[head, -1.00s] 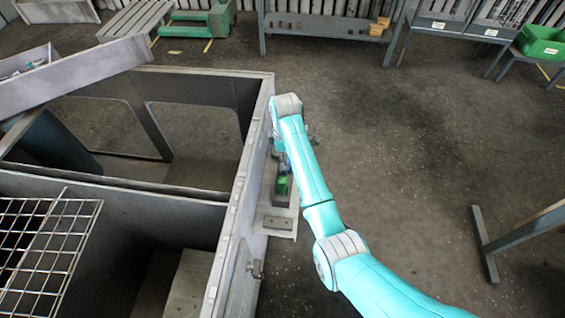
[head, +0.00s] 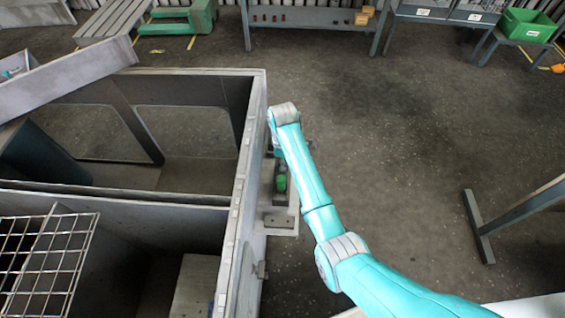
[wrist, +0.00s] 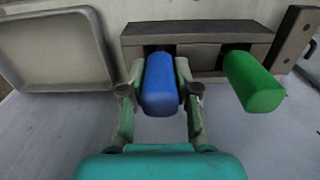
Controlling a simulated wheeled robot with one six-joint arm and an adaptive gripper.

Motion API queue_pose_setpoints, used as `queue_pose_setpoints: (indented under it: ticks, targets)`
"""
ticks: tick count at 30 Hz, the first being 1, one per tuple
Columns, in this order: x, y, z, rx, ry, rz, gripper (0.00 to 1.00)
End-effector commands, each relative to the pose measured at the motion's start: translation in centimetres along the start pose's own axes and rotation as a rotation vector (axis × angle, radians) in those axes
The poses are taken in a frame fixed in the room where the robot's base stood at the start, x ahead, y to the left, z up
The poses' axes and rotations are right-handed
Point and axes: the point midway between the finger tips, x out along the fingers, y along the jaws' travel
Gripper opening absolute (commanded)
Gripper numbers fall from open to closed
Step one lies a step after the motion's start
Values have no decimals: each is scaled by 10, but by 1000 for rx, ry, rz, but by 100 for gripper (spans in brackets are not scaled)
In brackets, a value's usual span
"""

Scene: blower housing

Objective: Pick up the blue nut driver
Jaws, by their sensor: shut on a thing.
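The blue nut driver (wrist: 160,84) shows in the wrist view as a thick blue handle, its far end at a slot of a grey rack. My gripper (wrist: 160,88) is shut on this handle, one finger on each side. I cannot tell whether the driver's shaft is still inside the rack, as the handle hides it. In the head view my arm covers the driver and the gripper.
A green-handled tool (wrist: 253,82) sits in the grey rack (wrist: 195,36) to the right of the blue one. A shallow grey tray (wrist: 58,48) stands at the left. The large grey housing (head: 246,150) borders the shelf on its left.

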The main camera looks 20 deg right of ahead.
Motion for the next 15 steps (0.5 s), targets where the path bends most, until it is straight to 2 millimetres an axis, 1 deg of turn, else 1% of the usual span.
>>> queue_pose_setpoints:
  ticks: [5,8,11,15]
  targets:
    - [-1,0,0,0,0,0,0]
    - [-7,0,0,0,0,0,0]
    - [-21,1,-1,0,1,3,0]
    - [-47,1,0,0,2,4,0]
